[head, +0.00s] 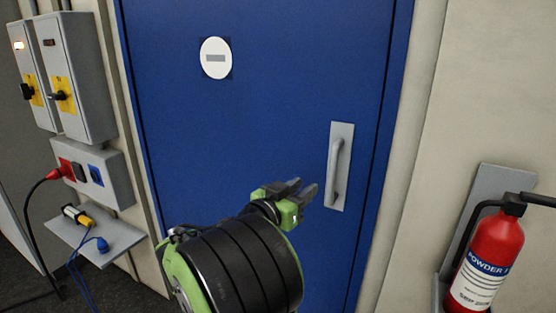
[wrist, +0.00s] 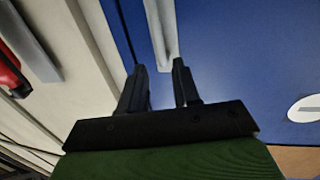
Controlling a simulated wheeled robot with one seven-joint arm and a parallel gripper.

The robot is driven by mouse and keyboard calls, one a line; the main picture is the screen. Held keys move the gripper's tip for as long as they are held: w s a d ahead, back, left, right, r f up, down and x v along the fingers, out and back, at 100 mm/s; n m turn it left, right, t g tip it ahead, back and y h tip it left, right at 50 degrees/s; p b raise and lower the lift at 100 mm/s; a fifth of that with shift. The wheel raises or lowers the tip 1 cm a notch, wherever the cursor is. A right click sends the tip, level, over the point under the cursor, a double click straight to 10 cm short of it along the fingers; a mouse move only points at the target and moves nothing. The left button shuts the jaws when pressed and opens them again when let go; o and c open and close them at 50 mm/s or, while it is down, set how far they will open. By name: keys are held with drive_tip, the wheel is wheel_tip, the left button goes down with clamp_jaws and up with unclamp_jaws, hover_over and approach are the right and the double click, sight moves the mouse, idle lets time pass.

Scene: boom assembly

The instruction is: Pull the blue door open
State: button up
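The blue door (head: 250,110) fills the middle of the head view and looks shut. It also shows in the wrist view (wrist: 240,50). Its grey upright handle (head: 337,170) sits on a light plate near the door's right edge. My gripper (head: 306,186) is just left of the handle in the head view. In the wrist view my gripper (wrist: 160,66) is open, with a gap between its two dark fingers. The handle (wrist: 160,28) lies beyond the fingertips, roughly in line with the gap. I see nothing between the fingers; the exact distance to the handle is unclear.
A red fire extinguisher (head: 486,262) hangs on the wall at right. Grey switch boxes (head: 75,75) and a socket box (head: 92,173) are on the left wall. A small shelf (head: 110,238) with plugs and cables is below. A round white sign (head: 215,58) is on the door.

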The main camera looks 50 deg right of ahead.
sight(331, 168)
drive_tip(key=d, duration=0.5)
drive_tip(key=d+p, duration=0.1)
drive_tip(key=d, duration=0.4)
drive_tip(key=s+d+p, duration=0.1)
drive_tip(key=d, duration=0.4)
drive_tip(key=shift+d+r, duration=0.2)
drive_tip(key=shift+d, duration=0.15)
clamp_jaws()
